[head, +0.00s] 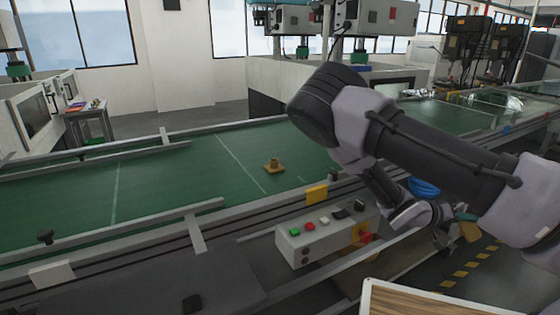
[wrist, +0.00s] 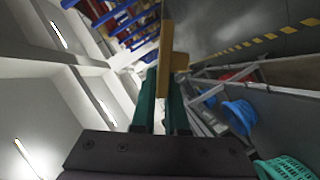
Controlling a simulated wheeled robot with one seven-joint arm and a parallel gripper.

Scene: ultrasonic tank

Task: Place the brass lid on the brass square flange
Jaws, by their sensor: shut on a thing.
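The brass square flange (head: 275,166) sits on the green conveyor belt, with a short round boss standing up from its square base. My gripper (head: 459,218) is at the right of the head view, off the belt's near side and well to the right of the flange. It is shut on the brass lid (head: 469,230). In the wrist view the lid (wrist: 166,45) shows nearly edge-on between the green fingers of my gripper (wrist: 163,88), with a small projection on its right side. The flange does not show in the wrist view.
The green belt (head: 190,165) is clear around the flange. A control box (head: 325,232) with coloured buttons stands at its near side. A wooden-topped surface (head: 440,302) is at the lower right.

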